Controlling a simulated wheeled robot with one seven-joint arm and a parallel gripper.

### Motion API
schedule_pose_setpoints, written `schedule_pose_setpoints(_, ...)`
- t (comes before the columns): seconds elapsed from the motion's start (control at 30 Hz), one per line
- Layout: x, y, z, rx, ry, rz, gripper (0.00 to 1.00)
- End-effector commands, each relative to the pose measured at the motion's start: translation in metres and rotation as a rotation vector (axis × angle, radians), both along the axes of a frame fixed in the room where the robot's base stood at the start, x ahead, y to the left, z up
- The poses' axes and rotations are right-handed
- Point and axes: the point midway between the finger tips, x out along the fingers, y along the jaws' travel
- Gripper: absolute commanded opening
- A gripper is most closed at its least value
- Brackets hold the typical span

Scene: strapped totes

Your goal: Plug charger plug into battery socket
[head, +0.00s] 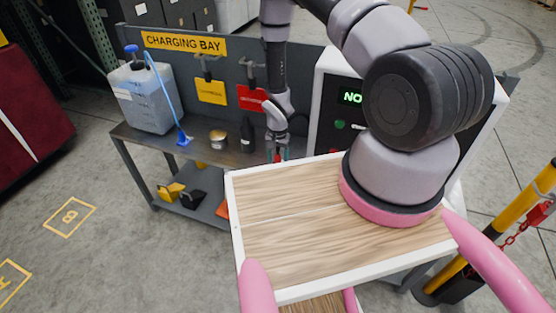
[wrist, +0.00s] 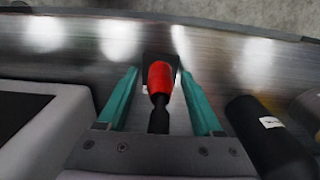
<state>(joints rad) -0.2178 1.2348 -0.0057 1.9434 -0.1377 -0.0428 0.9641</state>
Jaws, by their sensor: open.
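In the wrist view, a red-ended piece with a black stem (wrist: 159,80), likely the charger plug, stands in front of a dark square base on the metal bench. My gripper (wrist: 159,72) is open, with one teal finger on each side of this piece and visible gaps to both. In the head view my gripper (head: 277,152) is low over the bench in front of the charger cabinet (head: 329,105), whose green display is partly hidden by my arm. I cannot make out the battery socket in either view.
The bench (head: 160,139) carries a blue-capped jug (head: 145,98), a small round tin (head: 218,139) and a black bottle (head: 247,136). The bottle (wrist: 262,128) lies close right of my gripper in the wrist view. A yellow post (head: 505,225) with red chain stands at right.

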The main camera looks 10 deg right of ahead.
Motion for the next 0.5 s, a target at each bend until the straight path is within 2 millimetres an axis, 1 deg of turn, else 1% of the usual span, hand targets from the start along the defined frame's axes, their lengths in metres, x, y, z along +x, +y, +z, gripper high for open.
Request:
schedule_pose_setpoints(0.47,0.0001,0.0001,0.0001,0.0,0.0,0.0,0.68)
schedule_pose_setpoints(0.5,0.0,0.0,0.0001,0.0,0.0,0.0,0.64)
